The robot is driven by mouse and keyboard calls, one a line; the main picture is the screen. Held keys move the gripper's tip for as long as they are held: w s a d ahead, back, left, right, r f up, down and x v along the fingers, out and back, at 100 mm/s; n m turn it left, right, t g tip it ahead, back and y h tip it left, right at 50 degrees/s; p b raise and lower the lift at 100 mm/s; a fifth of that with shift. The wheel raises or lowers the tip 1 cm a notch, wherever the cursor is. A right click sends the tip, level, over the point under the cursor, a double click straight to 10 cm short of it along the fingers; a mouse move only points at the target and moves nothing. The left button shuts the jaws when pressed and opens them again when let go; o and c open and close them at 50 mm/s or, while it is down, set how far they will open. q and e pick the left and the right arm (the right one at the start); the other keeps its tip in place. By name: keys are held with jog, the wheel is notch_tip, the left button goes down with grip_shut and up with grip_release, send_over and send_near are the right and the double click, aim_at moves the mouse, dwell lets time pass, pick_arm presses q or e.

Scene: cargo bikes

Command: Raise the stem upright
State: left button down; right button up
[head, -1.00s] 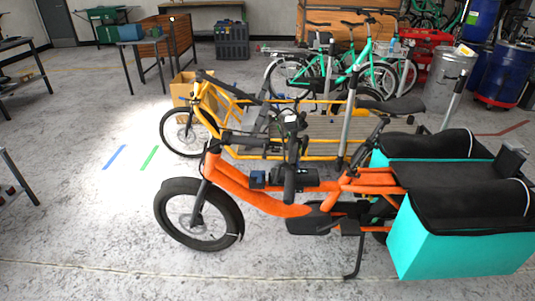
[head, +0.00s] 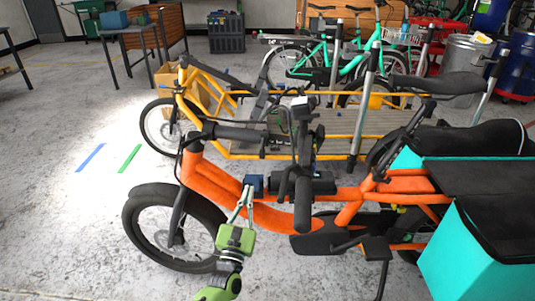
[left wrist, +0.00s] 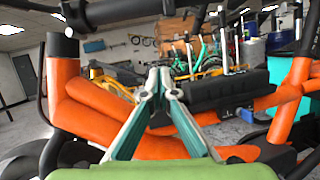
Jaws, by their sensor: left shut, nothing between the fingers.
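The black stem (head: 240,134) of the orange cargo bike (head: 272,217) is folded down. It lies nearly level, running right from the top of the orange head tube. The black handlebar (head: 303,160) is at its far end, with a grip hanging low. The stem also shows as a dark bar along the top of the left wrist view (left wrist: 118,12). My left gripper (head: 248,188) is shut and empty, pointing up beside the orange frame, below the stem and apart from it. Its closed fingertips (left wrist: 165,72) are in the middle of the left wrist view. My right gripper is not in view.
A yellow cargo bike (head: 240,149) stands close behind the orange one. Turquoise boxes (head: 475,255) flank the rear at right. The front wheel (head: 165,232) is left of my gripper. Floor (head: 60,220) is clear at the left.

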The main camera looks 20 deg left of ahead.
pick_arm(q)
jog(key=shift+n, duration=0.5)
jog(key=x, duration=0.3)
jog(key=r+x, duration=0.1)
jog(key=x, duration=0.3)
jog(key=b+x, duration=0.1)
jog(key=x, duration=0.2)
jog(key=shift+r, duration=0.3)
jog(key=shift+r+p, duration=0.85)
jog(key=shift+r, duration=1.15)
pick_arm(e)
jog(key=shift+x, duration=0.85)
pick_arm(q)
jog(key=shift+d, duration=0.1)
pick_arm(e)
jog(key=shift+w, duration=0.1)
pick_arm(q)
jog(key=shift+r, duration=0.15)
